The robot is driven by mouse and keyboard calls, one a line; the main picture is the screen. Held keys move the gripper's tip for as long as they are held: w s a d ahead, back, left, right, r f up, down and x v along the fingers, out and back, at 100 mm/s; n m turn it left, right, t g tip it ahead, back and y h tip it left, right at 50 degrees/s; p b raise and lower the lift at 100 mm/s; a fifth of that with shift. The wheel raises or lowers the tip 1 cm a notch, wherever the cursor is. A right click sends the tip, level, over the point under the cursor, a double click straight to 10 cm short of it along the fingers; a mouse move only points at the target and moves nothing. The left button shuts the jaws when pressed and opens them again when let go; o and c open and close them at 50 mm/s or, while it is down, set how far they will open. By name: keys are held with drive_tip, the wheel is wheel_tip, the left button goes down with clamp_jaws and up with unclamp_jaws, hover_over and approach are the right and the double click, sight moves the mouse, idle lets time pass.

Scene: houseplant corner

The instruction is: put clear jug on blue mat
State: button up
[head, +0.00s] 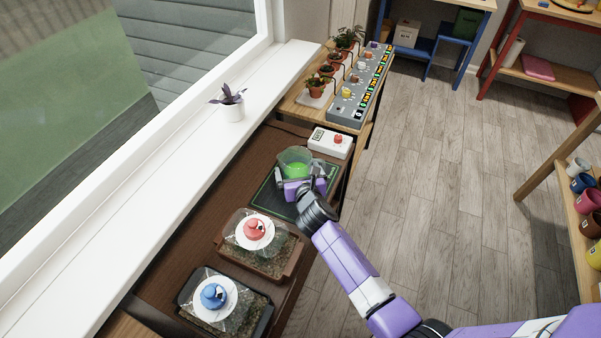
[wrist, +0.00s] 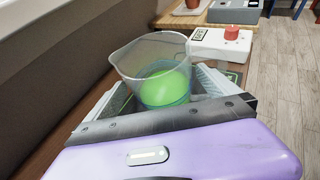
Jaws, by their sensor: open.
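The clear jug (head: 291,157) stands upright at the back of the dark bench, with something bright green inside its lower part. In the wrist view the jug (wrist: 150,58) is right in front of my gripper. My gripper (head: 299,176) is open, with one grey finger on each side of the jug. The wrist view shows the fingers (wrist: 163,88) beside its lower half; whether they touch it I cannot tell. A dark mat with a green edge (head: 266,204) lies under my gripper and partly hidden by it. I see no mat that is clearly blue.
A white box with a red knob (head: 331,143) sits just behind the jug. Two covered trays with a red knob (head: 254,231) and a blue knob (head: 213,295) stand nearer. The window sill (head: 180,165) runs along the left, and potted plants (head: 316,86) stand farther back.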

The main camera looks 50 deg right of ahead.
sight(294, 161)
drive_tip(key=shift+x, duration=1.55)
drive_tip(key=shift+s, duration=0.1)
drive_tip(key=c, duration=1.8)
drive_tip(key=shift+r, duration=0.1)
drive_tip(key=shift+c, duration=0.2)
